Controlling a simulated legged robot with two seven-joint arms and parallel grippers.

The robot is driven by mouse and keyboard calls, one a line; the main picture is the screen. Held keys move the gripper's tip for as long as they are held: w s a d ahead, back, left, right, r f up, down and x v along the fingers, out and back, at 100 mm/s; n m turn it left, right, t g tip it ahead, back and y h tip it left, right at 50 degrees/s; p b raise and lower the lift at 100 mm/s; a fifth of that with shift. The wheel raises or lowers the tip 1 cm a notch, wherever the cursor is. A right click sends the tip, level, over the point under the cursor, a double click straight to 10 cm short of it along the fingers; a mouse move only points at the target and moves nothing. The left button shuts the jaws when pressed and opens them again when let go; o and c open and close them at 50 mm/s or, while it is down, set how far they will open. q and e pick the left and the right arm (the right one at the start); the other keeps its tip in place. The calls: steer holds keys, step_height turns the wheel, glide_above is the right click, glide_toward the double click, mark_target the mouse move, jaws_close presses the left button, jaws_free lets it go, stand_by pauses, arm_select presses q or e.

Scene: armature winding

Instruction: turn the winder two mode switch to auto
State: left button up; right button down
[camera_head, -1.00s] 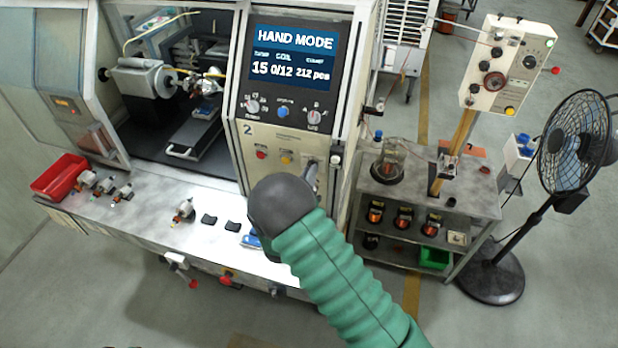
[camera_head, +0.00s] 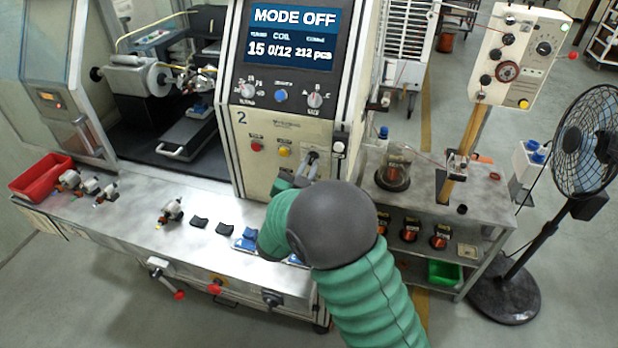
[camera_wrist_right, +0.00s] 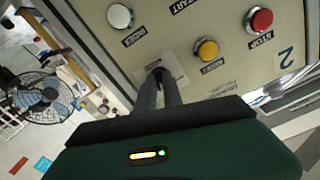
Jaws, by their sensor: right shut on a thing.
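The winder two panel (camera_head: 285,135), marked 2, stands at the centre of the head view. Its screen (camera_head: 293,38) reads MODE OFF. My right gripper (camera_head: 312,157) is at the lower right of this panel, shut on the mode switch, which its fingers mostly hide. In the right wrist view the two fingers (camera_wrist_right: 158,74) meet the panel face by a label. The switch's exact angle cannot be seen. My left gripper is not in view.
Red (camera_wrist_right: 261,21), yellow (camera_wrist_right: 206,50) and white (camera_wrist_right: 120,16) buttons sit close around the fingers. Two dials and a blue button (camera_head: 281,95) are higher up. Small parts and a red bin (camera_head: 40,178) lie on the bench; a fan (camera_head: 585,150) stands right.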

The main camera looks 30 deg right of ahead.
steer(key=m+b, duration=0.1)
steer(key=b, duration=0.1)
steer(key=f+m+b, duration=0.1)
steer(key=m+b, duration=0.1)
steer(key=shift+a+r+m+b, duration=0.1)
steer(key=shift+r+m+b, duration=0.15)
steer(key=shift+m+b, duration=1)
steer(key=c, duration=1.5)
jaws_free()
steer(key=shift+r, duration=0.15)
steer(key=b+v, duration=0.2)
steer(key=v, duration=1.4)
steer(key=shift+s+a+b, duration=0.15)
steer(key=shift+a+b, duration=0.2)
steer(key=shift+b, duration=0.05)
